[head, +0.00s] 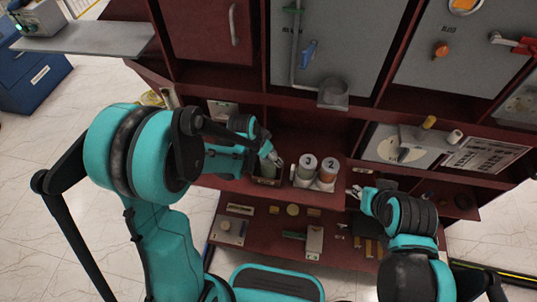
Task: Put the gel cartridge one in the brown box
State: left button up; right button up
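Two white-topped cartridges, marked 3 (305,166) and 2 (327,172), stand upright side by side in a light holder on the dark red shelf. A small dark brown box (264,181) stands to their left, and a greenish-grey cylinder (267,170) shows in it; its number is hidden, so I cannot tell whether it is cartridge one. My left gripper (275,159) is just above this box and cylinder, and its fingers are too small to read. My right gripper (355,192) is to the right of cartridge 2, apart from it, with its fingers seemingly spread and empty.
A lower shelf (262,228) holds several small parts and tools. A grey cup-like fixture (333,93) juts out above the cartridges. A panel with papers (487,154) is at the right. A grey ledge (85,38) stands out at upper left.

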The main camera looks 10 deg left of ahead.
pick_arm(q)
jog(key=shift+r, duration=0.25)
jog(key=s+a+r+n+t+y+p, duration=0.1)
jog(key=s+a+r+n+p, duration=0.1)
jog(key=s+r, duration=0.6)
jog(key=s+a+r+n+t+y+p, duration=0.1)
jog(key=s+a+r+n, duration=0.3)
jog(key=s+r, duration=0.4)
notch_tip(320, 180, up, 4)
jog(key=shift+s+a+f+n+t+y+p, duration=0.3)
jog(key=shift+a+n+t+p, duration=0.1)
jog(key=shift+a+t+p, duration=0.35)
jog(key=shift+d, duration=0.1)
notch_tip(320, 180, down, 2)
jog(key=shift+f+b, duration=0.15)
jog(key=shift+b, duration=1)
